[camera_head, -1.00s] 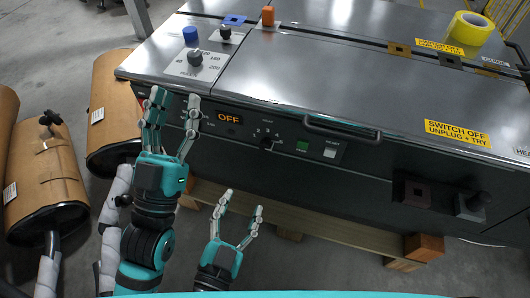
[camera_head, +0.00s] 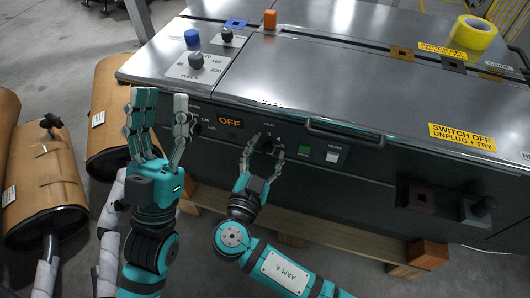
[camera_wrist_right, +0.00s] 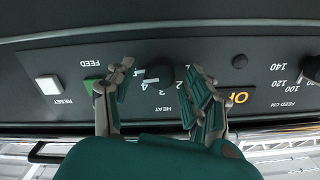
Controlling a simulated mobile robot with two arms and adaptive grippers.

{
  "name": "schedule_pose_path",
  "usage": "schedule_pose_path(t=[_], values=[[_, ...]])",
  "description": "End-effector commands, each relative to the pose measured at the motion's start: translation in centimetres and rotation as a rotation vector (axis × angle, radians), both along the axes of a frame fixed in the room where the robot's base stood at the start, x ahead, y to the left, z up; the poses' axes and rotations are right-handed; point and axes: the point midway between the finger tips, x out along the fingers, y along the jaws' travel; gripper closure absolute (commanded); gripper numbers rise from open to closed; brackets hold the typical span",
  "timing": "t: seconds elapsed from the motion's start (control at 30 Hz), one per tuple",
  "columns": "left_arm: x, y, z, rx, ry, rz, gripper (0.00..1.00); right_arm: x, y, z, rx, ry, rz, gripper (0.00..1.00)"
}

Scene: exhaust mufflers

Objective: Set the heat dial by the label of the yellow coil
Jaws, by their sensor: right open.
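The heat dial (camera_wrist_right: 160,78) is a black knob with HEAT lettering and small numbers, upside down in the right wrist view. My right gripper (camera_wrist_right: 160,82) is open, one finger on each side of the dial; contact cannot be told. In the head view my right gripper (camera_head: 262,145) is at the front panel and mostly hides the dial. The yellow coil (camera_head: 472,33) lies on the machine top at the far right. A small pale label (camera_head: 498,66) lies in front of it, too small to read. My left gripper (camera_head: 160,105) is open and empty before the panel's left part.
The panel carries an OFF display (camera_head: 229,122), a green FEED button (camera_head: 304,150) and a white RESET button (camera_head: 333,155). A bar handle (camera_head: 345,133) sticks out above them. Wrapped cylinders (camera_head: 40,190) stand at the left. A wooden pallet (camera_head: 300,220) lies under the machine.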

Motion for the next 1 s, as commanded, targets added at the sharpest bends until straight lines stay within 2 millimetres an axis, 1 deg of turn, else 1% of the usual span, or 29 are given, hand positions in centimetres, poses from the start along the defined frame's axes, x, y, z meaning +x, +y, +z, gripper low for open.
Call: schedule_pose_path(t=[0.17, 0.2, 0.5, 0.6, 0.83, 1.0], values=[[0.00, -0.01, 0.01, 0.000, -0.001, 0.000, 0.60, 0.02, -0.01, -0.01, -0.001, 0.000, 0.000, 0.47], [0.00, -0.01, 0.01, 0.000, 0.000, 0.000, 0.60, 0.01, -0.01, -0.01, -0.001, 0.000, 0.000, 0.50], [-0.01, -0.02, 0.01, 0.000, 0.000, 0.000, 0.60, -0.02, 0.00, -0.01, -0.001, 0.000, 0.000, 0.89], [-0.01, -0.02, 0.01, -0.001, 0.000, -0.001, 0.60, -0.02, -0.01, -0.02, -0.001, 0.000, 0.000, 1.00], [0.01, -0.02, 0.02, 0.000, 0.001, 0.000, 0.60, -0.04, -0.01, -0.03, -0.018, 0.006, -0.001, 1.00], [0.09, -0.04, -0.01, 0.002, 0.006, 0.000, 0.60, -0.02, -0.01, -0.01, -0.079, 0.025, -0.001, 1.00]])
